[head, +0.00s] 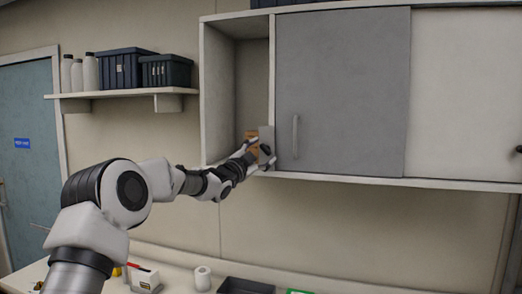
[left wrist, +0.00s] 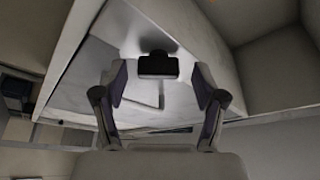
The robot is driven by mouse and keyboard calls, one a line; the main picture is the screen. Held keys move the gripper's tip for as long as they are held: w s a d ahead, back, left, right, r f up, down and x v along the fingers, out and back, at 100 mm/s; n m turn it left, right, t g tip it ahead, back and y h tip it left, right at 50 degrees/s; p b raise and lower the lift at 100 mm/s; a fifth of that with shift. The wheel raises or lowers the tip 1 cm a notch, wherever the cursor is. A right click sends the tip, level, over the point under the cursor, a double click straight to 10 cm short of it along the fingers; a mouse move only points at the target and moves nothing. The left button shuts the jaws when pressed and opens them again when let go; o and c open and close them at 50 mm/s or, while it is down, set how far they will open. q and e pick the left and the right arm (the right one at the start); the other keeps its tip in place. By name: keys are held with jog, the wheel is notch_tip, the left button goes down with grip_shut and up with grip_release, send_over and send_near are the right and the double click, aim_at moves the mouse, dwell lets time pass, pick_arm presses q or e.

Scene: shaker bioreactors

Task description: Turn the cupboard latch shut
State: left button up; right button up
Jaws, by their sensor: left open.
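The wall cupboard (head: 340,90) has a grey sliding door (head: 345,60), with the left bay open. My left gripper (head: 262,155) is at the lower front edge of that bay, just left of the grey door. In the left wrist view, my left gripper (left wrist: 160,88) has its fingers spread, with a black block (left wrist: 157,65), possibly the latch knob, between and just beyond the tips. A gap shows on each side of it. In the head view a small dark piece (head: 266,150) shows between the fingers. The latch's turn angle is unclear. My right gripper is out of view.
A vertical handle (head: 295,136) is on the grey door. A black knob (head: 519,149) is at the far right. Dark bins (head: 122,70) and white bottles (head: 90,72) stand on a shelf at left. A counter with a black tray (head: 246,286) lies below.

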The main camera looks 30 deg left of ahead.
pick_arm(q)
jog(key=shift+w+d, duration=0.1)
jog(key=c, duration=1.1)
jog(key=shift+c, duration=0.2)
jog(key=shift+f, duration=0.1)
jog(key=shift+f+n+b, duration=0.15)
jog(key=shift+n+b, duration=0.35)
jog(key=shift+b, duration=0.2)
jog(key=n+y+b, duration=0.1)
jog(key=n, duration=0.1)
jog(key=n+y+b, duration=0.1)
jog(key=n+b, duration=0.1)
jog(key=n+t+y+b, duration=0.1)
jog(key=b, duration=0.1)
jog(key=shift+d+f+n, duration=0.2)
jog(key=shift+f+n, duration=0.05)
jog(key=shift+n, duration=0.15)
jog(key=n+y+b, duration=0.2)
jog(key=n, duration=0.1)
jog(key=shift+w+r, duration=0.1)
jog(key=shift+d+r+n+y+b, duration=0.1)
jog(key=shift+n+y+b, duration=0.45)
jog(key=shift+n, duration=1.05)
